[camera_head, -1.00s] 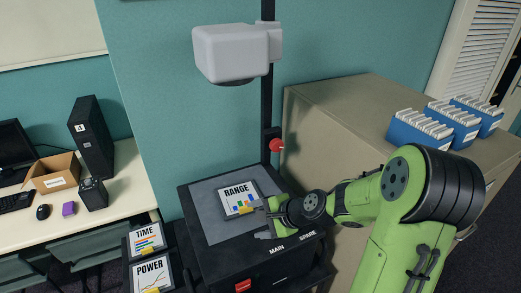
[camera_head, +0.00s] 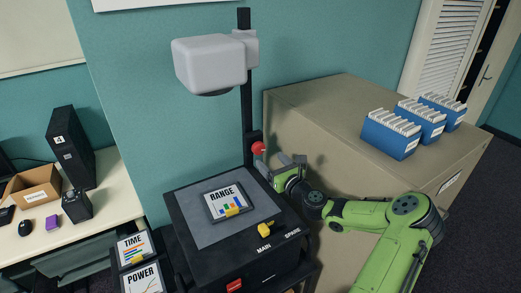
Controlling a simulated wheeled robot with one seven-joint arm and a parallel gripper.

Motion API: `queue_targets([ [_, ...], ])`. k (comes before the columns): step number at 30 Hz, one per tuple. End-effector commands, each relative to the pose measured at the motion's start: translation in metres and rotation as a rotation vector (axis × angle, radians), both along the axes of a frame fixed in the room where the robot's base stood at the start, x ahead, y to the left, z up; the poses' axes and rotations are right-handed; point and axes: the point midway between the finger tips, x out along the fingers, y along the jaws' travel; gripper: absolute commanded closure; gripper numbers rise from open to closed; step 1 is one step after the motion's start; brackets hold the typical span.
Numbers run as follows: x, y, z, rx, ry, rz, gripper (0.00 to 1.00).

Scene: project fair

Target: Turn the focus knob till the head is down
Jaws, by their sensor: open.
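The red focus knob (camera_head: 258,148) sits low on the black upright post (camera_head: 246,110). The light grey projector head (camera_head: 210,65) is high on the post, well above the stage. The grey stage (camera_head: 195,208) holds a framed slide marked RANGE (camera_head: 225,199). My gripper (camera_head: 279,163) is open and empty, just right of the knob and a little below it. I cannot tell whether a finger touches the knob.
A yellow switch (camera_head: 265,229) is by the MAIN label on the projector's front. TIME (camera_head: 133,247) and POWER (camera_head: 142,277) slides lie at lower left. A beige cabinet (camera_head: 330,115) with blue file boxes (camera_head: 391,136) stands close on the right.

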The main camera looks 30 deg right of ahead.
Motion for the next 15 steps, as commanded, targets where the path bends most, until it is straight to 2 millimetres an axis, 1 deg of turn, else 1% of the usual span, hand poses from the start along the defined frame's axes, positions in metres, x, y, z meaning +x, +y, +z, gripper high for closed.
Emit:
queue_targets([
  [1,0.014,0.000,0.003,-0.001,-0.002,0.002,0.24],
  [3,0.031,-0.001,0.003,-0.001,-0.002,0.002,0.24],
  [7,0.057,-0.002,0.002,-0.001,-0.001,0.002,0.24],
  [10,0.068,-0.003,0.001,-0.001,0.001,0.002,0.24],
  [15,0.073,-0.004,0.000,-0.001,0.001,0.001,0.24],
])
